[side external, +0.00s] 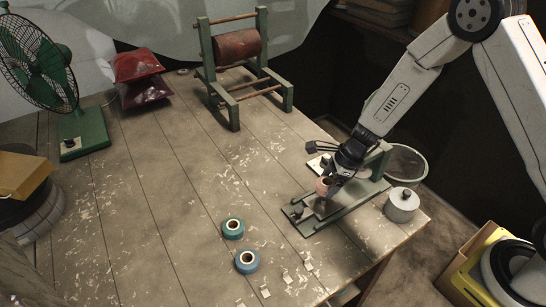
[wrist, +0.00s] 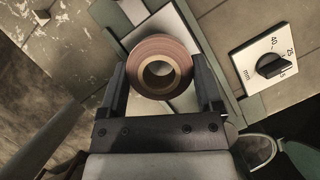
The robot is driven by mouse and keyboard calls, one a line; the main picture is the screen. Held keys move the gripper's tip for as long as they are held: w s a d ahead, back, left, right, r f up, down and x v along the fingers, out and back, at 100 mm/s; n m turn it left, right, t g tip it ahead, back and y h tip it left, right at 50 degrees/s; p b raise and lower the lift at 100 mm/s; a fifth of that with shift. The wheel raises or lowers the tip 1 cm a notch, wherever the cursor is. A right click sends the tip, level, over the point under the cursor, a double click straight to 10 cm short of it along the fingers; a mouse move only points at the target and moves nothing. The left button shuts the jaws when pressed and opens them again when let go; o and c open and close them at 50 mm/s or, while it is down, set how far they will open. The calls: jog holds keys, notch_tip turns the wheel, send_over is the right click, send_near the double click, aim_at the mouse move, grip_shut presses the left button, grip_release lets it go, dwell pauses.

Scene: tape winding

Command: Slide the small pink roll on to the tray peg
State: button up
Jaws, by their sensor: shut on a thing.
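The small pink roll (side external: 322,187) is between the fingers of my gripper (side external: 328,183), over the green-edged tray (side external: 312,229) near the table's right corner. In the wrist view my gripper (wrist: 158,78) is shut on the roll (wrist: 158,43), one finger on each side. A pale plate lies beneath the roll. I cannot make out the tray peg clearly, and the roll and gripper cover part of the tray. I cannot tell whether the roll touches anything below.
A teal roll (side external: 233,228) and a blue roll (side external: 247,261) lie left of the tray, near several small pale pieces. A grey lidded tin (side external: 401,204) stands right of it. A dial plate (wrist: 270,63) is close by. A green stand (side external: 236,60) is farther back.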

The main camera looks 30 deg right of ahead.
aim_at(326, 200)
jog(key=shift+f, duration=2.6)
jog(key=o, duration=1)
jog(key=shift+r, duration=0.2)
jog(key=shift+r, duration=3.35)
jog(key=shift+s, duration=0.1)
